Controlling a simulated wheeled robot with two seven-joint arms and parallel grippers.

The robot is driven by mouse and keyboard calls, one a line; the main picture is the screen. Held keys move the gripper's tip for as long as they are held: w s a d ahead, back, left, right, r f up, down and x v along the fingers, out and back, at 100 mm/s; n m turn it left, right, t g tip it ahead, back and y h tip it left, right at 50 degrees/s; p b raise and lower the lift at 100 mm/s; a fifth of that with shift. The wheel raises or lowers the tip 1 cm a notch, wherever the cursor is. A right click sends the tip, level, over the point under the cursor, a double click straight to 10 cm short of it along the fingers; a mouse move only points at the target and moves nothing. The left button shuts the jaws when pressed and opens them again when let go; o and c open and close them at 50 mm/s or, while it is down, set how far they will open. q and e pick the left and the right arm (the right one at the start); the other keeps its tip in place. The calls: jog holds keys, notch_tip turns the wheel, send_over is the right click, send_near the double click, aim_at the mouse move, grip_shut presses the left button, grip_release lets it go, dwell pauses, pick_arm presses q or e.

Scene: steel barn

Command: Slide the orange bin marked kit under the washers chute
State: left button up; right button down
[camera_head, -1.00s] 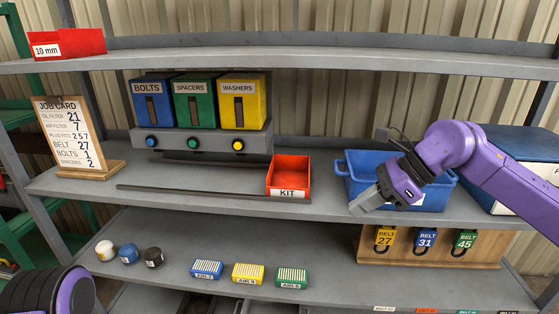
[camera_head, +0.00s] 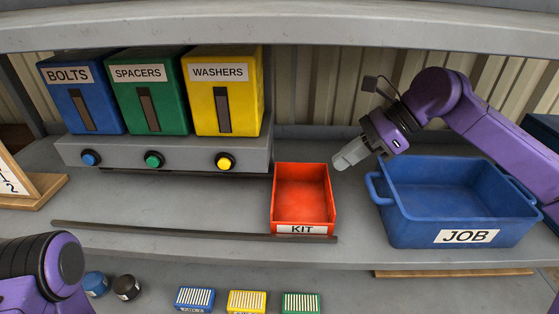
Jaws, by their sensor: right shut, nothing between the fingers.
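The orange bin marked KIT (camera_head: 303,200) stands upright and empty on the shelf, to the right of the dispenser. The yellow washers dispenser (camera_head: 224,97) sits on a grey base with a yellow button (camera_head: 225,162). The kit bin is right of and nearer than that button, not below it. My right gripper (camera_head: 346,158) is shut and empty, just right of the kit bin's back right corner, apart from it as far as I can tell. My left arm shows at the lower left; its gripper is out of view.
A blue JOB bin (camera_head: 458,205) stands right of the kit bin. Blue bolts (camera_head: 82,97) and green spacers (camera_head: 149,97) dispensers stand left of washers. A dark rail (camera_head: 190,231) runs along the shelf front. The shelf left of the kit bin is clear.

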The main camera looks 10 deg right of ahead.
jog(key=p, duration=0.3)
send_near(288, 207)
jog(key=a, duration=0.2)
jog(key=shift+w+a+r, duration=0.3)
jog(key=shift+w+r, duration=0.1)
jog(key=a, duration=0.1)
jog(key=a+p, duration=0.1)
jog(key=a, duration=0.1)
jog(key=shift+w+a+f, duration=0.1)
jog(key=shift+w+a, duration=0.1)
jog(key=shift+w, duration=0.15)
jog(key=shift+a, duration=0.3)
jog(key=shift+w+a+f, duration=0.1)
jog(key=shift+a, duration=0.05)
pick_arm(q)
notch_tip(288, 207, up, 5)
jog(key=shift+f, duration=0.2)
pick_arm(e)
jog(key=shift+w+f, duration=0.1)
